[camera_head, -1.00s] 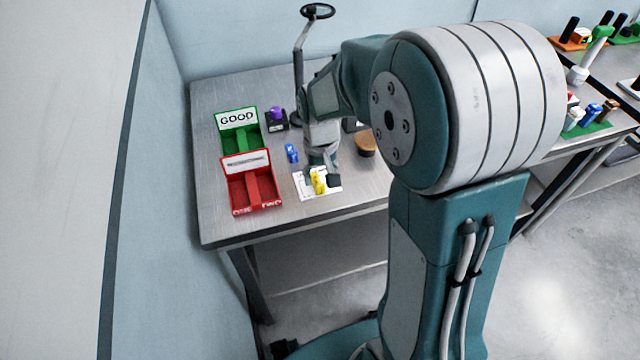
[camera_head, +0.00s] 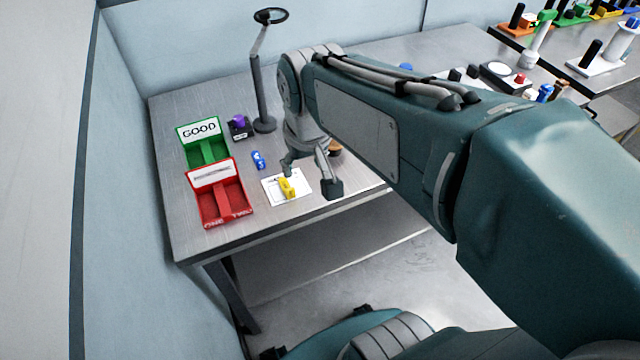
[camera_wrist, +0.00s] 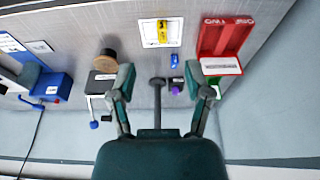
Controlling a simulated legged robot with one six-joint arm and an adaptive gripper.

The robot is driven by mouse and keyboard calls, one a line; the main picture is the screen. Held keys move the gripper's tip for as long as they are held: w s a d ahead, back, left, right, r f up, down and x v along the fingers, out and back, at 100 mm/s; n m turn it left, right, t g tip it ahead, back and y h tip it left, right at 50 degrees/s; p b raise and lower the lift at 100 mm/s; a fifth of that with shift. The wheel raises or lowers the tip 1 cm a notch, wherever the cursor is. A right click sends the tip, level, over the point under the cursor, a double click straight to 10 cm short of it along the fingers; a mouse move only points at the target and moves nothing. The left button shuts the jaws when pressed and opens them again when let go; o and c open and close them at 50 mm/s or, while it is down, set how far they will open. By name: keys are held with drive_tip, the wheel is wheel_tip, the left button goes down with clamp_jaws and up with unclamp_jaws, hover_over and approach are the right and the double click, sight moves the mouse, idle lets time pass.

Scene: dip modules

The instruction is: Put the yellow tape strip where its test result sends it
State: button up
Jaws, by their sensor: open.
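The yellow tape strip (camera_head: 287,188) lies on a white sheet (camera_head: 303,190) near the front of the metal table. In the wrist view, the strip (camera_wrist: 162,32) is on the sheet with dark marks beside it. My gripper (camera_head: 310,178) is open and empty; in the head view it appears just right of and above the strip. In the wrist view its fingers (camera_wrist: 160,84) are spread, with the strip beyond them. A red bin (camera_head: 238,201) with two compartments, marked ONE and TWO, stands left of the sheet. A green bin (camera_head: 222,147) with a GOOD sign stands behind it.
A small blue object (camera_head: 258,160) lies between bins and sheet. A purple-topped black block (camera_head: 239,128) and a tall stand with a ring (camera_head: 258,85) stand behind. A round brown-sided object (camera_wrist: 105,62) and a blue box (camera_wrist: 55,85) show in the wrist view.

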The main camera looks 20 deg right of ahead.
drive_tip(key=s+r+t, duration=0.1)
drive_tip(key=s+t, duration=0.1)
drive_tip(key=s, duration=0.6)
drive_tip(key=shift+s+t, duration=0.25)
drive_tip(key=shift+t, duration=0.05)
idle(0.8)
